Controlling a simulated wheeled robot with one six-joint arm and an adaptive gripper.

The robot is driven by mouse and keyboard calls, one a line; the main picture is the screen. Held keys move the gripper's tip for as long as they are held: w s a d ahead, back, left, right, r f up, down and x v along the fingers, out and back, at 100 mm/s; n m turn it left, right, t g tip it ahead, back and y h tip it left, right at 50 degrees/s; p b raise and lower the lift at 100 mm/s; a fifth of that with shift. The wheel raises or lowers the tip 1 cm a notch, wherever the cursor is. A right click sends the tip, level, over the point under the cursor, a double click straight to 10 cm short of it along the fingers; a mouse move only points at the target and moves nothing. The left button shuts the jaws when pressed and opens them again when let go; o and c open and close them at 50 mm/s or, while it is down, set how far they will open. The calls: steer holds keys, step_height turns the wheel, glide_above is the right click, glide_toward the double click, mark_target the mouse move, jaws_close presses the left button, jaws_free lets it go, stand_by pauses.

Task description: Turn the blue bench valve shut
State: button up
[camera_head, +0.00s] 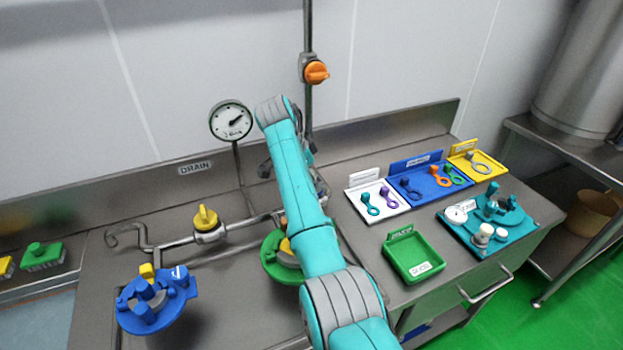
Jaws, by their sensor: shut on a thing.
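My teal arm reaches over the bench to the pipework. Dark parts of my gripper (311,176) show at the arm's far end; the arm covers most of it. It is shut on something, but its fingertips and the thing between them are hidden. No blue bench valve can be made out; the pipe stretch behind my arm is covered. The bench pipe (166,245) carries a yellow-handled valve (206,218) to the left of my gripper.
An orange-handled valve (315,71) is on the upright wall pipe near a gauge (231,120). A blue fixture (150,306) stands front left, a green one (270,258) beside my arm. Right are a green tray (415,262), tool trays (408,203) and a teal plate (470,262).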

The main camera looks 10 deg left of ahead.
steer(key=shift+m, duration=0.5)
steer(key=o, duration=1.2)
steer(key=shift+c, duration=0.2)
steer(key=v, duration=0.7)
steer(key=shift+a+r, duration=0.2)
steer(key=shift+r, duration=0.05)
